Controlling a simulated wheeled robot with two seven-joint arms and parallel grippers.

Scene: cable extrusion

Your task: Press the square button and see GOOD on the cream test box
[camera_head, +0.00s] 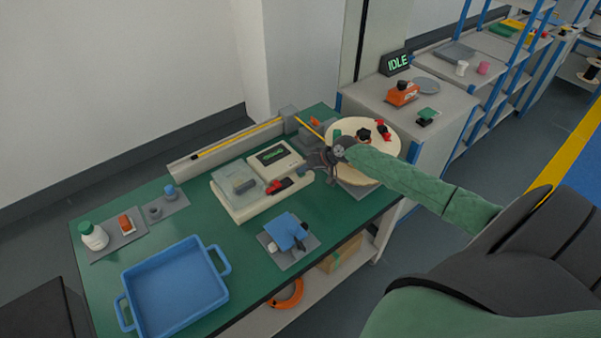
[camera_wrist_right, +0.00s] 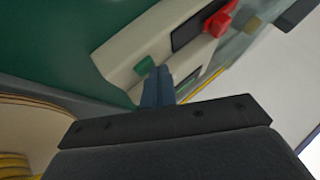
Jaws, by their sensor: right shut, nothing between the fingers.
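The cream test box (camera_head: 252,206) sits on the green table. Its dark display (camera_head: 272,154) shows green text too small to read surely. A clear cover (camera_head: 238,182) and red clamp parts (camera_head: 278,187) are on it. In the right wrist view, the box (camera_wrist_right: 122,54) carries a green square button (camera_wrist_right: 144,64) near its edge. My right gripper (camera_head: 312,161) is shut and empty at the box's right end. Its fingertips (camera_wrist_right: 160,74) are beside the button in the wrist view; I cannot tell whether they touch it. The button is hidden in the head view. My left gripper is out of view.
A blue tray (camera_head: 172,287) is at the front left. A blue part on a grey mat (camera_head: 287,232) lies before the box. A cream reel (camera_head: 385,138) stands just behind my right gripper. A sign reading IDLE (camera_head: 396,63) is on the bench behind.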

